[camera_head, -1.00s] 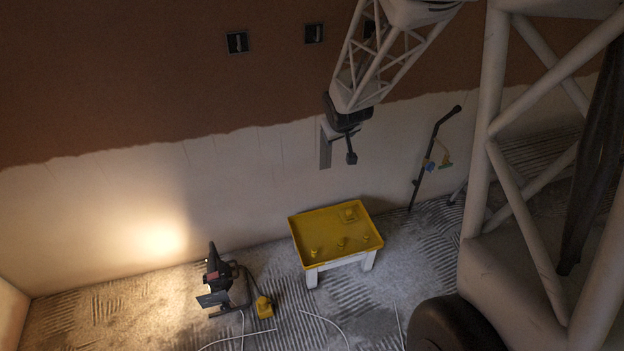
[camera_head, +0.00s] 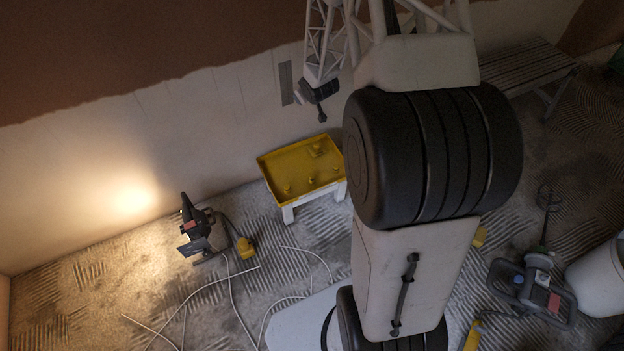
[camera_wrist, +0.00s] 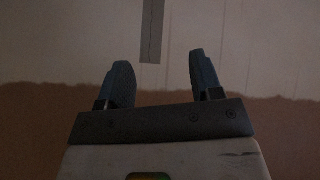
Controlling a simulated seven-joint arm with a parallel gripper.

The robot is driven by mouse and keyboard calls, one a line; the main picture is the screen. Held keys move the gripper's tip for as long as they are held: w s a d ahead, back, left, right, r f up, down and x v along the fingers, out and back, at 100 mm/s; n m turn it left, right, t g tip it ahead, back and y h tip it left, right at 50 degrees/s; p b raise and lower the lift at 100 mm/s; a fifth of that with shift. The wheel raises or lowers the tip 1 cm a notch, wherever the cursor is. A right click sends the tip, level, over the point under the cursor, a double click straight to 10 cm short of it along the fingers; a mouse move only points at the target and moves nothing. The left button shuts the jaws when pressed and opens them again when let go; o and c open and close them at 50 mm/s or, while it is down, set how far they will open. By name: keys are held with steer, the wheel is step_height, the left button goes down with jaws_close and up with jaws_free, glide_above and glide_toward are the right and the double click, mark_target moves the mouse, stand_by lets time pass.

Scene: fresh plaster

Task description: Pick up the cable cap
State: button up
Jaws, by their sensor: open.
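A yellow tray (camera_head: 290,166) tops a low white stand (camera_head: 288,213) near the wall. Several small yellow pieces (camera_head: 311,181) stand in it, in the tray's own colour. They are too small to tell which is the cable cap. My gripper (camera_head: 320,108) is above the tray in the head view, well clear of it, with its fingers too small to tell apart. In the wrist view my gripper (camera_wrist: 160,62) has two blue-grey fingers set apart with nothing between them, facing the wall.
A lit black work lamp (camera_head: 195,225) and a yellow block (camera_head: 245,248) are on the floor at left, with white cables (camera_head: 230,290). A grey strip (camera_head: 286,83) is on the wall. At right are a bench (camera_head: 525,68), a power tool (camera_head: 535,285) and a white bucket (camera_head: 600,280).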

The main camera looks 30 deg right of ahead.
step_height(320, 180, down, 14)
steer(key=w+d+t+y, duration=0.1)
steer(key=d, duration=0.2)
steer(key=t+y, duration=0.3)
steer(key=t, duration=0.1)
glide_toward(313, 177)
steer(key=w, duration=0.3)
steer(key=shift+w+a+f, duration=0.1)
steer(key=shift+a+f, duration=0.25)
steer(key=shift+x, duration=1.3)
steer(key=shift+w+f, duration=0.1)
steer(key=shift+f+x, duration=0.2)
steer(key=shift+x, duration=2.3)
